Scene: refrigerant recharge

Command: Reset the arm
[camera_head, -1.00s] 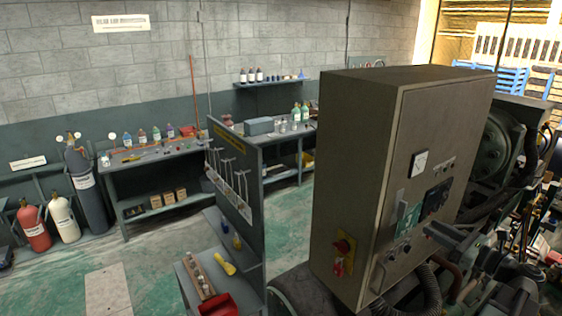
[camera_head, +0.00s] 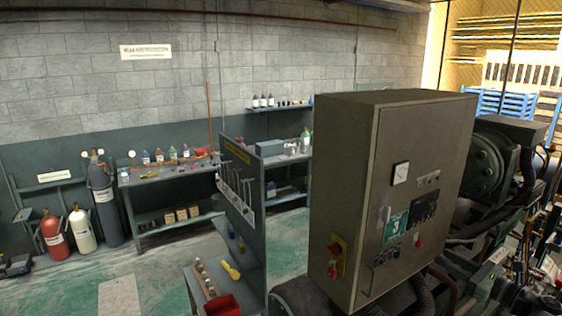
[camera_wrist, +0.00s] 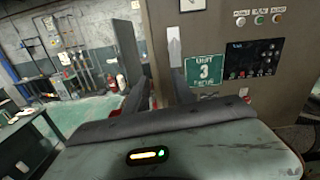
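My gripper (camera_wrist: 157,95) shows in the wrist view with its two dark fingers apart and nothing seen between them. It faces the grey-brown control cabinet (camera_head: 352,180), which also fills the upper middle of the wrist view (camera_wrist: 157,40). The sign also shows in the head view (camera_head: 396,228), below the gauge and left of the dark display. In the head view I cannot make out my gripper among the dark shapes at lower right.
Gas cylinders (camera_head: 103,200) stand farther left. Green floor (camera_head: 160,262) is open there.

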